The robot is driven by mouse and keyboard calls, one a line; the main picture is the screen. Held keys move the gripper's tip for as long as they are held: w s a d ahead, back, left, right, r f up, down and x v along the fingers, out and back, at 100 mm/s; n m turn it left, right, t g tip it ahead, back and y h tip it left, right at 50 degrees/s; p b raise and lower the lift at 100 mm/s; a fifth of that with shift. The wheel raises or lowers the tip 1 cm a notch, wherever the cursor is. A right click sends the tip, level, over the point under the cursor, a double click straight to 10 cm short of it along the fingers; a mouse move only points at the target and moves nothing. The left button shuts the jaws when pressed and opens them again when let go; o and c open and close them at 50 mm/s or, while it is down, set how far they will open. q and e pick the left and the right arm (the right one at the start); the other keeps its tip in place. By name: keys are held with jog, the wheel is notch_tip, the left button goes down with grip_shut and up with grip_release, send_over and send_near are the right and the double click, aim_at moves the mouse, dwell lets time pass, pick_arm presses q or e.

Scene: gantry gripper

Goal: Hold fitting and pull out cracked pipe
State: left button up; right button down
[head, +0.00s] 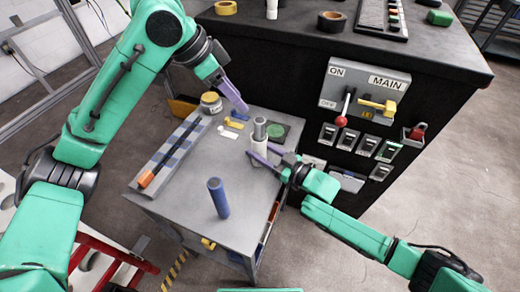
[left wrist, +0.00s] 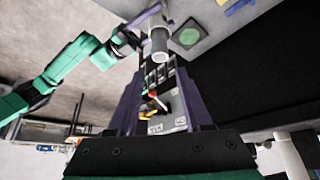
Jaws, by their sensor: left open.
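The grey pipe (head: 260,129) stands upright in a pale fitting (head: 259,154) on the grey cart top. The pipe also shows in the left wrist view (left wrist: 158,42). No crack can be made out at this size. My left gripper (head: 238,100) is open and empty, above and to the left of the pipe, apart from it. My right gripper (head: 258,150) comes in from the right at fitting height, with its purple fingers on either side of the fitting. Whether they touch it cannot be told.
The cart top (head: 180,195) is bare at front left. A long striped tray (head: 180,150) lies along its left side. A jar (head: 211,102), small yellow and white pieces and a green round patch (head: 278,131) lie at the back. A black cabinet with a switch panel (head: 365,92) stands behind right.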

pick_arm(q)
jog(key=o, duration=0.4)
jog(key=shift+d, duration=0.1)
jog(key=n+g+y, duration=0.1)
jog(key=n+y, duration=0.3)
jog(key=n, duration=0.2)
send_near(260, 120)
jog(key=shift+s+d+f, duration=0.1)
jog(key=shift+d+f, duration=0.05)
jog(key=shift+d, duration=0.1)
jog(key=shift+d+f+n+y, duration=0.1)
jog(key=shift+d+n+y, duration=0.05)
jog(key=shift+n+y, duration=0.15)
pick_arm(e)
jog(key=shift+d, duration=0.2)
pick_arm(q)
jog(key=f, duration=0.7)
jog(key=w+f, duration=0.1)
jog(key=f, duration=0.3)
jog(key=shift+d+f, duration=0.2)
jog(key=shift+f, duration=0.1)
pick_arm(e)
jog(key=shift+a, duration=0.15)
pick_arm(q)
jog(key=shift+c, duration=0.4)
jog(key=shift+w, duration=0.1)
grip_shut()
jog(key=shift+r, duration=1.55)
